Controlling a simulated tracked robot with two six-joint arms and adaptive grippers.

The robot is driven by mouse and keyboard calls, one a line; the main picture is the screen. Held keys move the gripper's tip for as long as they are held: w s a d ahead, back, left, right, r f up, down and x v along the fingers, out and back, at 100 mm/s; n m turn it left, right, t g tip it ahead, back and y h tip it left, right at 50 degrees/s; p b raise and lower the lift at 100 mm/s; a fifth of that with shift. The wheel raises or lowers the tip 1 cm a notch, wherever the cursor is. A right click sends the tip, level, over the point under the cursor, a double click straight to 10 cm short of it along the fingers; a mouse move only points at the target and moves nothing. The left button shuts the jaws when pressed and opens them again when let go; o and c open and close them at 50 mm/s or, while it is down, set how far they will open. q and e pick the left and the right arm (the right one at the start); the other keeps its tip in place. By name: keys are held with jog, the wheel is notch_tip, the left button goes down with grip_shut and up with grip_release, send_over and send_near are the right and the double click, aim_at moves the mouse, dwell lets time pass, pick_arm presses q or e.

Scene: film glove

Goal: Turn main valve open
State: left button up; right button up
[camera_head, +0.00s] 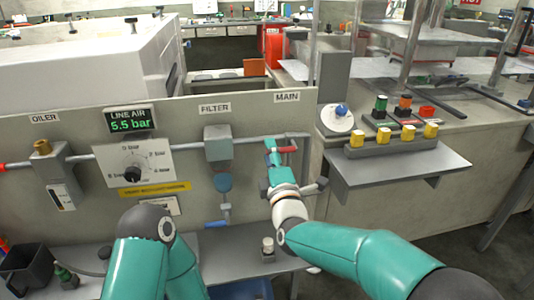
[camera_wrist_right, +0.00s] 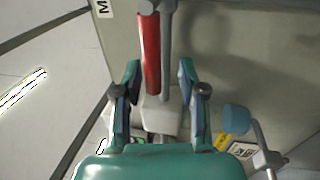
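The main valve's red lever (camera_head: 288,149) shows on the panel below the MAIN label (camera_head: 287,97). My right gripper (camera_head: 272,152) is at the lever and partly covers the valve in the head view. In the right wrist view, the red lever (camera_wrist_right: 150,52) runs up from a pale grey valve body (camera_wrist_right: 160,115) beside a grey pipe. The two fingers of my right gripper (camera_wrist_right: 158,68) stand apart, one on each side of the lever's lower end, with gaps visible. The left arm shows at the lower left of the head view, but its gripper does not show.
A filter (camera_head: 218,145) with a blue bowl hangs left of the valve. A regulator dial (camera_head: 133,172) sits under the display (camera_head: 131,119) reading 5.5 bar. A black bin (camera_head: 28,268) stands at lower left.

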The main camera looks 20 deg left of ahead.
jog(key=shift+r, duration=0.15)
jog(key=shift+s+d, duration=0.1)
jog(key=shift+d, duration=0.05)
jog(key=v, duration=1.1)
jog(key=shift+s+d+f, duration=0.15)
jog(key=shift+s+f, duration=0.1)
jog(key=shift+s, duration=0.05)
